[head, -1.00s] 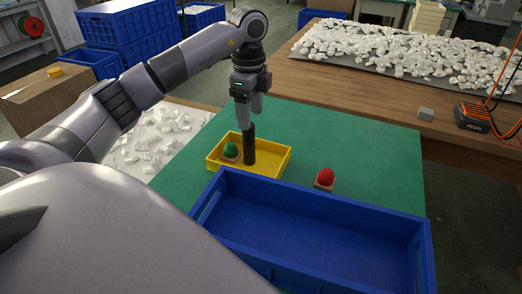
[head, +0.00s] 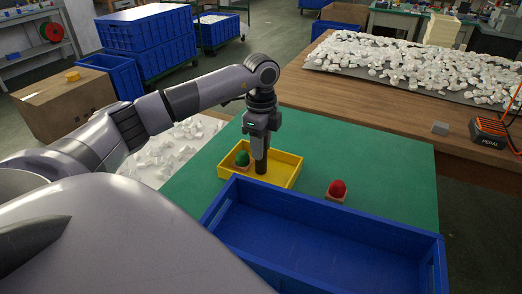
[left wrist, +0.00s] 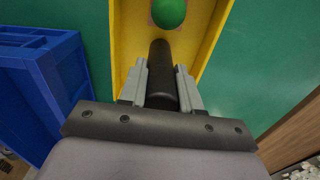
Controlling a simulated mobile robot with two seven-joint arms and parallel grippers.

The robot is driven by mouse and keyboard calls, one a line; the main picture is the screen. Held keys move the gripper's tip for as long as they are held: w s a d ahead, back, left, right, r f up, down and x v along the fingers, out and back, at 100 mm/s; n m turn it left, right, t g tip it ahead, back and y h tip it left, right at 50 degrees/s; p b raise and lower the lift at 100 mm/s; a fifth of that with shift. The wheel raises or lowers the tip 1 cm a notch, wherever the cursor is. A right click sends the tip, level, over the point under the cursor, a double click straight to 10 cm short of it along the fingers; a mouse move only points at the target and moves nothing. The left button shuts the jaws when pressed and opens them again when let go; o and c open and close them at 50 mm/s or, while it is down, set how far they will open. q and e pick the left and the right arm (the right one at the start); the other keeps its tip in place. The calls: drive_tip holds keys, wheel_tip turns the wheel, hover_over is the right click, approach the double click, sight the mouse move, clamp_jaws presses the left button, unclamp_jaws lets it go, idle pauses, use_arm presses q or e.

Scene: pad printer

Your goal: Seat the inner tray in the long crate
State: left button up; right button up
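The inner tray (head: 285,157) is a shallow yellow box on the green table, just behind the long crate. A black post (head: 261,168) stands upright inside it, and a green ball on a small base (head: 242,159) sits in its left end. The long crate (head: 330,215) is blue, open and empty, at the front of the table. My left gripper (head: 260,152) points down over the tray. In the left wrist view its fingers (left wrist: 162,85) lie against both sides of the black post, with no visible gap. The fingers hide the post's upper part in the head view. My right gripper is out of view.
A red ball on a small base (head: 337,190) stands on the green table (head: 390,165), right of the tray and close behind the crate. The table's back right is clear. A wooden bench (head: 340,107) with white parts stands behind.

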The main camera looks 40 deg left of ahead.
use_arm(q)
clamp_jaws()
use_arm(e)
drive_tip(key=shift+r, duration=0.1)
use_arm(q)
drive_tip(key=shift+r, duration=0.1)
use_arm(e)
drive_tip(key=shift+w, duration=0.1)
use_arm(q)
wheel_tip(320, 180, up, 12)
drive_tip(key=shift+f+p, duration=0.15)
drive_tip(key=shift+p, duration=0.4)
wheel_tip(320, 180, up, 8)
drive_tip(key=p, duration=0.4)
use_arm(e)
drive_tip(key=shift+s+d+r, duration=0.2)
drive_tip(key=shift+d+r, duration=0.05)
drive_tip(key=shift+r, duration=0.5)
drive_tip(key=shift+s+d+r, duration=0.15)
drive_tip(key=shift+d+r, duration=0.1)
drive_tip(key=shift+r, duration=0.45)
